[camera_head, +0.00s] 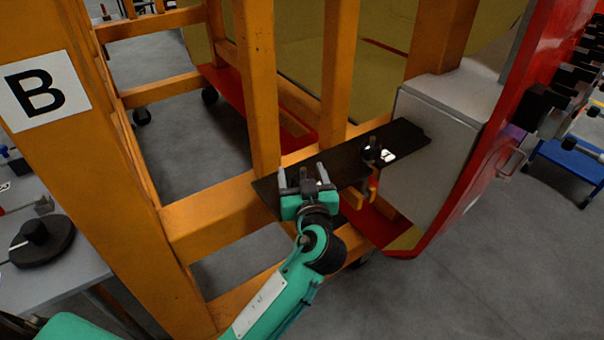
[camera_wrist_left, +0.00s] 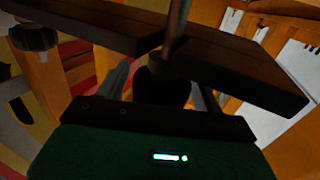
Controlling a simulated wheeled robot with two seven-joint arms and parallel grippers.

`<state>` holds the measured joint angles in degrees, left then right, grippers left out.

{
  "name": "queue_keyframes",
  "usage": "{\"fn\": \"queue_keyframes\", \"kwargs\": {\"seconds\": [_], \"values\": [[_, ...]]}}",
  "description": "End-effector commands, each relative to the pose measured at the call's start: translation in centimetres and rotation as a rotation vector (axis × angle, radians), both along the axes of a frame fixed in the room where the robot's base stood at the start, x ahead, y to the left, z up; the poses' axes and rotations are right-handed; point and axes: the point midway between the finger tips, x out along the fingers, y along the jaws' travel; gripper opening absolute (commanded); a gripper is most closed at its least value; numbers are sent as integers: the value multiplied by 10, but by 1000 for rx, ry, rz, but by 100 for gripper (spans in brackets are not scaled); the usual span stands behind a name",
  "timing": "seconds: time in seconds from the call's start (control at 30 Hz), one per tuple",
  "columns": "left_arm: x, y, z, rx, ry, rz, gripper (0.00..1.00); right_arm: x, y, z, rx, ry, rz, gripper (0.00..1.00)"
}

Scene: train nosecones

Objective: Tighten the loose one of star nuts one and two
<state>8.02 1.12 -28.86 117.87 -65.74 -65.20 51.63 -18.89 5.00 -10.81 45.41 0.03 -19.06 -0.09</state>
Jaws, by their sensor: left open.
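A dark plank (camera_head: 335,160) lies across the orange frame and also spans the left wrist view (camera_wrist_left: 240,65). One dark star nut (camera_wrist_left: 160,86) sits on an upright rod (camera_wrist_left: 178,28) at the plank, between the fingers of my left gripper (camera_head: 303,176). The gripper is open around this nut; I cannot tell whether the fingers touch it. The second star nut (camera_head: 373,152) is on the plank further right, beside a white patch; it also shows at the left wrist view's upper left (camera_wrist_left: 35,38). I cannot tell which nut is loose. My right gripper is out of view.
Orange frame posts (camera_head: 259,85) rise behind the plank, and a wide post with a B sign (camera_head: 44,91) stands at left. A red and grey nosecone (camera_head: 440,150) stands close on the right. A grey table (camera_head: 55,275) with a black disc is at left.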

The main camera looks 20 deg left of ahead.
Motion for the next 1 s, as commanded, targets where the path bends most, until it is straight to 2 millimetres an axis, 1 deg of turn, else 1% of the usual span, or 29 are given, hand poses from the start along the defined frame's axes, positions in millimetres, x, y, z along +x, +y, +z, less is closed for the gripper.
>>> {"fn": "queue_keyframes", "kwargs": {"seconds": [0.07,0.2,0.27,0.3,0.5,0.67,0.83,1.0], "values": [[0,0,0,0,0,0,66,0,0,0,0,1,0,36],[0,0,0,0,0,0,39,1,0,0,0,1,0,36],[0,0,0,0,0,0,27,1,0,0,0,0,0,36],[0,0,0,0,0,0,23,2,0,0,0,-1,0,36],[0,0,0,0,0,-11,23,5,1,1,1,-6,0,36],[0,-1,0,0,-1,-59,23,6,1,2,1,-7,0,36],[0,-1,1,-1,-1,-161,23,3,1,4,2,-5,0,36],[0,-3,3,1,0,-306,23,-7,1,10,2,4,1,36]]}}
